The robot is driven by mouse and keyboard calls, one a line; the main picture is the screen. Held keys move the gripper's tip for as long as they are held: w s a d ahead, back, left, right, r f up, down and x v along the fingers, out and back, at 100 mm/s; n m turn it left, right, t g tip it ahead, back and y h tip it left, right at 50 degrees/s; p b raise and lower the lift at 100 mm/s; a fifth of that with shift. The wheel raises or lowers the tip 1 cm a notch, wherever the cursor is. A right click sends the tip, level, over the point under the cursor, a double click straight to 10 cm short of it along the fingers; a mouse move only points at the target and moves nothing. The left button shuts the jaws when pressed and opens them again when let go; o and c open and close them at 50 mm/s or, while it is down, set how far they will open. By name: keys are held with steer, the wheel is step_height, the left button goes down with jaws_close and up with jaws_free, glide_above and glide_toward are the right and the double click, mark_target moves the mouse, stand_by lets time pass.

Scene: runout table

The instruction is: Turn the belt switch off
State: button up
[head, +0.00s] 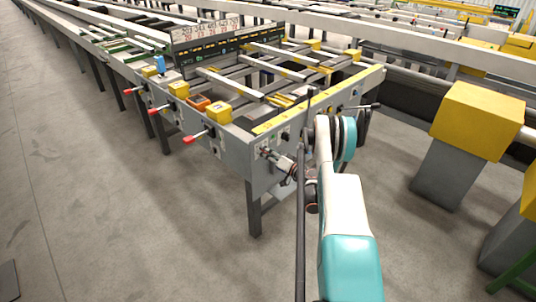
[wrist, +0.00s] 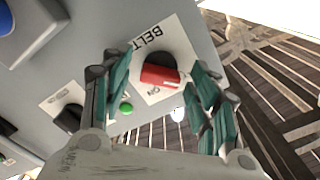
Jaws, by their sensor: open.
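The belt switch (wrist: 160,76) shows in the wrist view as a red handle on a round black base. It sits on a white plate (wrist: 178,38) marked BELT, with ON printed beside the handle. The handle lies nearly level across the picture. I see no OFF mark. My gripper (wrist: 161,64) is open, with one teal-padded finger on each side of the switch. I cannot tell whether either finger touches it. In the head view my gripper (head: 272,160) is at the near corner of the runout table (head: 232,148), where it mostly hides the switch.
A lit green lamp (wrist: 126,108) and a black knob (wrist: 70,117) are near the switch. Red-handled levers (head: 193,138) stick out along the table's left side. A yellow-topped post (head: 478,115) stands to the right.

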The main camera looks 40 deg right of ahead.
steer(key=shift+r, duration=5)
